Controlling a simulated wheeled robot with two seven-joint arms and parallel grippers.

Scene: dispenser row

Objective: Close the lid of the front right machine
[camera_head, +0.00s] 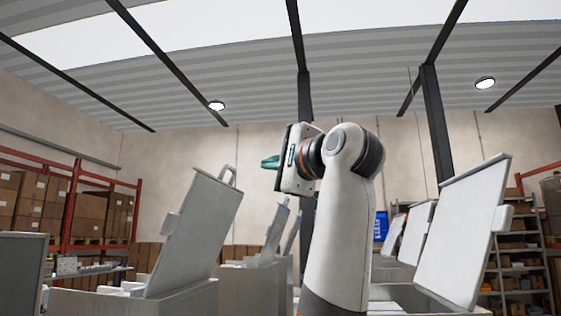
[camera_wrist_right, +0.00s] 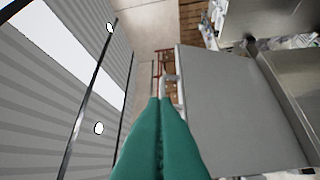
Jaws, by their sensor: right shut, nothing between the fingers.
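The front right machine (camera_head: 400,292) stands at the right, its grey lid (camera_head: 464,232) raised and tilted, with a small tab on its right edge. My right arm rises left of it. My right gripper (camera_head: 268,162) is high in the middle, pointing left, away from that lid. Its green fingers (camera_wrist_right: 161,140) are shut together and empty. In the right wrist view they point toward a grey raised panel with a white loop handle (camera_wrist_right: 168,84); I cannot tell whether they touch it. My left gripper is not in view.
A front left machine (camera_head: 185,301) has its lid (camera_head: 195,235) raised, with a loop handle on top. More machines with raised lids stand behind on both sides. Shelves of boxes (camera_head: 95,205) line the walls. The space above the lids is free.

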